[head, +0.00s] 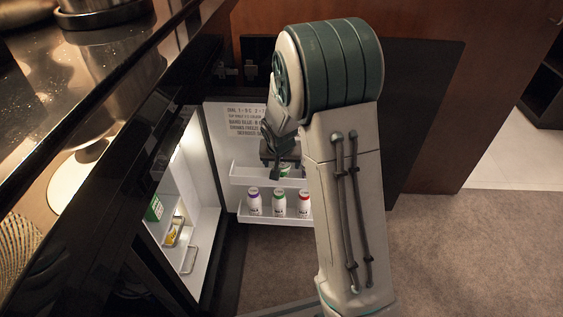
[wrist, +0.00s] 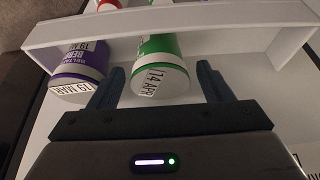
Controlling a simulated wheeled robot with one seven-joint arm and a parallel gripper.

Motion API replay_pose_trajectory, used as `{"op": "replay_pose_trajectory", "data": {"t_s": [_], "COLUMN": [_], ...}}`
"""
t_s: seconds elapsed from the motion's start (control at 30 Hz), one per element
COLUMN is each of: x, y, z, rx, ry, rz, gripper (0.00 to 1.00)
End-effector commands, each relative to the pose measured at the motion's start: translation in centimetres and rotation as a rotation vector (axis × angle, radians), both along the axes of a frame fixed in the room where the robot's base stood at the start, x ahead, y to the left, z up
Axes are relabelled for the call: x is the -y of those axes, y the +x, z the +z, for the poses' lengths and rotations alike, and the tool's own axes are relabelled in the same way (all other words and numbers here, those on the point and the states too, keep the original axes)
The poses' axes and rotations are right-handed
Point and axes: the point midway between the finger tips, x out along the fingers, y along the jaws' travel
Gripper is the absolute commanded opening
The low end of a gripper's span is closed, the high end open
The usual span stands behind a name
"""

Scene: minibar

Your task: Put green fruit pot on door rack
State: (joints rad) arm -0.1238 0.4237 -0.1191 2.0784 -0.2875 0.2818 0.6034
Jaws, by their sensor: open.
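The green fruit pot (wrist: 155,68) stands in the upper door rack (wrist: 215,28), its white lid marked 14 APR facing the wrist camera. A small part of the pot (head: 285,171) shows in the head view at that rack (head: 245,174). My gripper (wrist: 160,90) is open, with one finger on each side of the pot. In the head view my gripper (head: 283,165) is at the upper rack, partly hidden by my arm. Whether a finger touches the pot is unclear.
A purple pot (wrist: 78,70) marked 19 MAR stands left of the green pot, close to my left finger. Purple-, green- and red-capped bottles (head: 279,203) stand in the lower rack (head: 262,219). The open fridge (head: 195,215) and dark counter (head: 95,60) lie to the left.

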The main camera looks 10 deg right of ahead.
Motion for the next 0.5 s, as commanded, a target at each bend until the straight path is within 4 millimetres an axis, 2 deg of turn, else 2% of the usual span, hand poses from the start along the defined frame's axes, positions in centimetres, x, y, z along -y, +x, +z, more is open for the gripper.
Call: {"op": "replay_pose_trajectory", "data": {"t_s": [0.03,0.3,0.5], "x": [-0.1,-0.9,-1.2], "y": [-0.3,-2.4,-3.7], "z": [1.2,6.7,9.8], "rx": [0.002,0.004,0.002], "ry": [0.000,0.001,0.000], "rz": [0.000,0.002,0.000], "gripper": [0.73,0.73,0.73]}}
